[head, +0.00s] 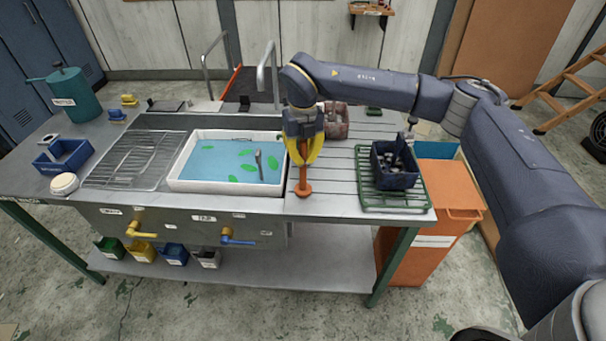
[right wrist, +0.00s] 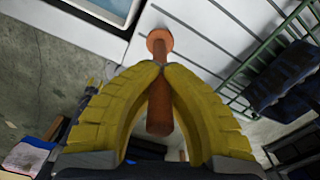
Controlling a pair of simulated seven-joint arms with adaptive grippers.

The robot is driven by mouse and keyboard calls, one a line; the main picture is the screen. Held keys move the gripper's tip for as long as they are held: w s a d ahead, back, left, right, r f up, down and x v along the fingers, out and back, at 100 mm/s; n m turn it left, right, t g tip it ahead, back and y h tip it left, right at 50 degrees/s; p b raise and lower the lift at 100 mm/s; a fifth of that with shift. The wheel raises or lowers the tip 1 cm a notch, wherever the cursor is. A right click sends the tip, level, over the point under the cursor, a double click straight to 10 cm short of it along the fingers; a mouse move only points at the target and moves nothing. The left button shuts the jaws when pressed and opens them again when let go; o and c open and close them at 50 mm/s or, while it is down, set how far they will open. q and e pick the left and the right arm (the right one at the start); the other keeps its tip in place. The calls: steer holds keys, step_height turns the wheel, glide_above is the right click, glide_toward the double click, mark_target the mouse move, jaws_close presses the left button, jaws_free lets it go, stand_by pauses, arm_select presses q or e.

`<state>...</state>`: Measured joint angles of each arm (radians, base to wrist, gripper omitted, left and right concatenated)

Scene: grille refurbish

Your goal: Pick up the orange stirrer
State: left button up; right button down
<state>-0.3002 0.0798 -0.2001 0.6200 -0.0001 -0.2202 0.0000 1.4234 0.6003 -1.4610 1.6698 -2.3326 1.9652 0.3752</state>
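The orange stirrer (head: 303,186) is upright at the front of the slatted board, just right of the white tray. My right gripper (head: 303,160) comes down over it from above. In the right wrist view, its yellow fingertips (right wrist: 162,67) meet around the stirrer's shaft, and the shaft's upper end (right wrist: 159,115) sits between the fingers. The stirrer's round foot shows beyond the tips. I cannot tell whether the foot touches the board or hangs just above it. My left gripper is not in view.
The white tray (head: 176,179) with blue liquid and green pieces stands close on the left. A green wire rack (head: 420,194) with a dark blue bin (head: 396,165) is on the right. A reddish box (head: 336,122) stands behind. The board between stirrer and rack is clear.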

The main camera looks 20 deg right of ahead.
steer(key=shift+r, duration=0.1)
stand_by(0.3)
step_height(320, 180, up, 26)
stand_by(1.3)
steer(key=shift+n, duration=0.3)
